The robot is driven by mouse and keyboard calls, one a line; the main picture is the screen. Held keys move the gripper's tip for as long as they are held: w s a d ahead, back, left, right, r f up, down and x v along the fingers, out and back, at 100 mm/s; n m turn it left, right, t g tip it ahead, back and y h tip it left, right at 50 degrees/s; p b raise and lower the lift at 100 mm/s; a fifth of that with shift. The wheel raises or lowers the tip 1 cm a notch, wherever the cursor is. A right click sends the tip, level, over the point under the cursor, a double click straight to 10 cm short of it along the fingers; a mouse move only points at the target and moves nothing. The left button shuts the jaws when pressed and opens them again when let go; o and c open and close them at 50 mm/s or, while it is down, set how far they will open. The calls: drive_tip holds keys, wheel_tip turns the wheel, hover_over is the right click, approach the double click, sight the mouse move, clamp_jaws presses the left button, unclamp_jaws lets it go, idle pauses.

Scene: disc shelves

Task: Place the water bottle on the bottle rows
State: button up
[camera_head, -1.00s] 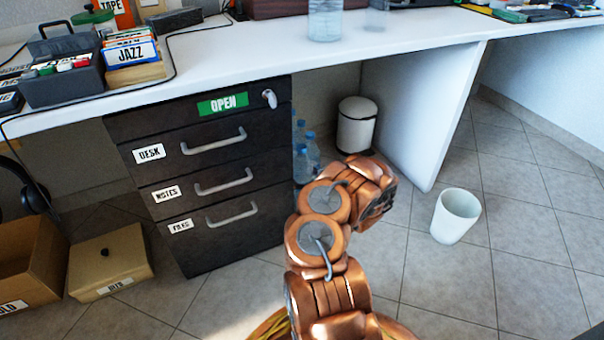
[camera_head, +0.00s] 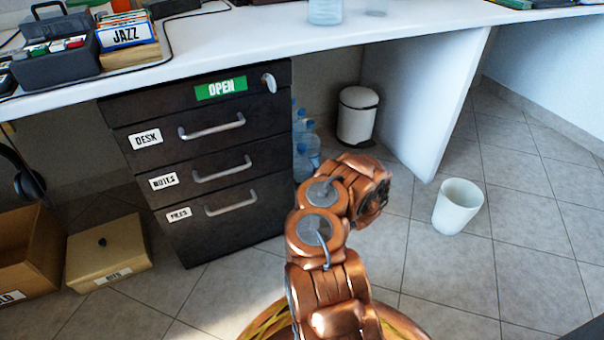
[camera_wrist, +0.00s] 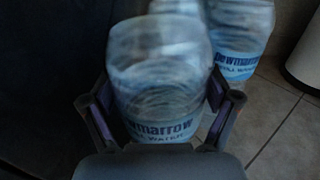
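A clear water bottle (camera_wrist: 160,80) with a blue and white label stands between the fingers of my gripper (camera_wrist: 162,112) in the wrist view. The fingers lie against its two sides, and the gripper appears shut on it. Its lower end is hidden behind the gripper body. The bottle rows are several clear bottles on the floor beside the cabinet in the head view (camera_head: 306,155). One of them (camera_wrist: 240,40) shows just behind and right of the held bottle. In the head view my gripper is hidden behind my copper arm.
A dark drawer cabinet (camera_head: 215,150) stands left of the bottles. A white bin (camera_head: 357,115) and a desk side panel (camera_head: 425,100) are to the right. Another clear bottle (camera_head: 325,10) is on the white desk above.

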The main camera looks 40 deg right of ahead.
drive_tip(key=shift+o, duration=1)
drive_tip(key=shift+r, duration=0.15)
drive_tip(key=shift+s, duration=0.3)
drive_tip(key=s+a+p, duration=0.1)
drive_tip(key=s+p, duration=0.4)
drive_tip(key=s, duration=0.6)
drive_tip(key=shift+a, duration=0.4)
drive_tip(key=shift+s, duration=0.1)
